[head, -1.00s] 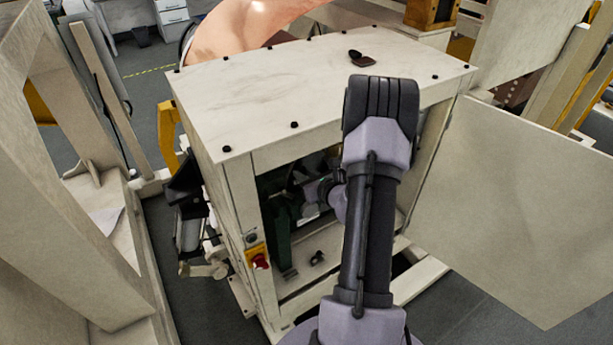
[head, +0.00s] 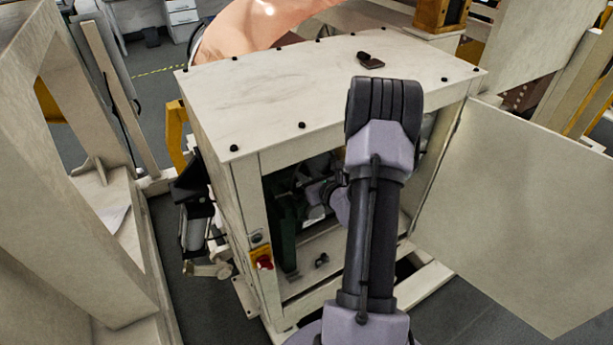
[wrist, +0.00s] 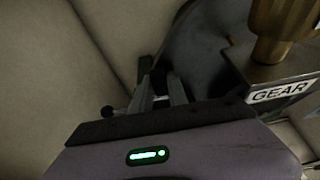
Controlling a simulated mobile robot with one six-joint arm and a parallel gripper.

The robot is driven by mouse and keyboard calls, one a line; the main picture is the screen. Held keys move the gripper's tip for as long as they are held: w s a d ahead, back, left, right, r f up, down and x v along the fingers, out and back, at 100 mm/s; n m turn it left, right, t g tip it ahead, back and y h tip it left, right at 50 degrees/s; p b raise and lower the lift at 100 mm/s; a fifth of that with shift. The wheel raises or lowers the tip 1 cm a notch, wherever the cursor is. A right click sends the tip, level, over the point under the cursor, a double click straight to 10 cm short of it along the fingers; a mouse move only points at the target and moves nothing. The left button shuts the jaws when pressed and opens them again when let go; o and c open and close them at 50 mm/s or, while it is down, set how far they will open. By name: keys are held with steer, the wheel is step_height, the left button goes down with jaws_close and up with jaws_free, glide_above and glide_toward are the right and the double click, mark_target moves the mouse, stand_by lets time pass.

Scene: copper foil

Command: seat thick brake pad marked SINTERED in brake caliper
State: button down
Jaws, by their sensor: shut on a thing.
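My gripper reaches through the front opening of the cabinet; in the head view its jaws are hidden by my arm and the dark interior. In the wrist view my gripper (wrist: 160,84) is shut on a small dark piece between its fingers, taken to be the brake pad, mostly hidden and with no marking readable. The brake caliper cannot be made out clearly; a large dark rounded part (wrist: 205,60) lies just beyond the fingers. A small brown and black piece (head: 370,62) lies on the cabinet top; I cannot tell what it is.
The cabinet (head: 290,90) has its door panel (head: 500,210) open at the right. A bracket labelled GEAR (wrist: 283,91) with a brass part (wrist: 280,28) is close on the right. A small dark item (head: 321,260) lies on the cabinet floor. A red button (head: 264,262) is on the front post.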

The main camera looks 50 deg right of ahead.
steer(key=shift+f+b, duration=0.75)
steer(key=shift+f, duration=0.05)
steer(key=shift+f+b, duration=0.3)
steer(key=shift+b, duration=0.1)
steer(key=shift+f+b, duration=1)
steer(key=shift+f, duration=0.2)
steer(key=c, duration=1.2)
jaws_free()
